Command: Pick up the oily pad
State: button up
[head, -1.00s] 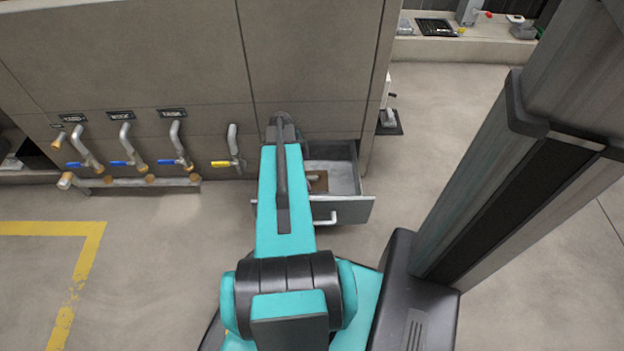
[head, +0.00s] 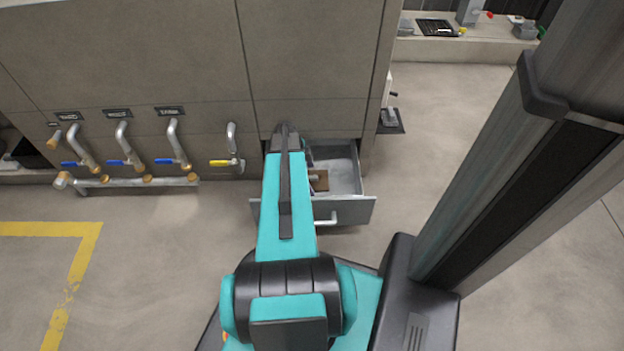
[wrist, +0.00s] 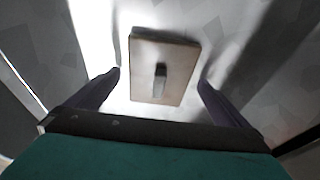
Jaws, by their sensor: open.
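The oily pad, a flat tan-brown rectangular piece with a small upright grip on top (wrist: 148,88), lies inside the open drawer. In the head view it shows only in part (head: 319,181), just right of my arm. In the wrist view my gripper (wrist: 160,80) is open, with one dark finger on each side of the pad and gaps between. I cannot tell how far above it the fingertips are. My gripper is hidden behind my arm in the head view.
The pulled-out grey drawer (head: 345,212) has a front handle and walls close around my gripper. Pipes with blue-handled valves (head: 122,162) and a yellow-handled valve (head: 222,162) stick out of the cabinet on the left.

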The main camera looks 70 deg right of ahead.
aim_at(309, 176)
jog(key=c, duration=1.2)
notch_tip(309, 176, up, 10)
jog(key=p, duration=0.4)
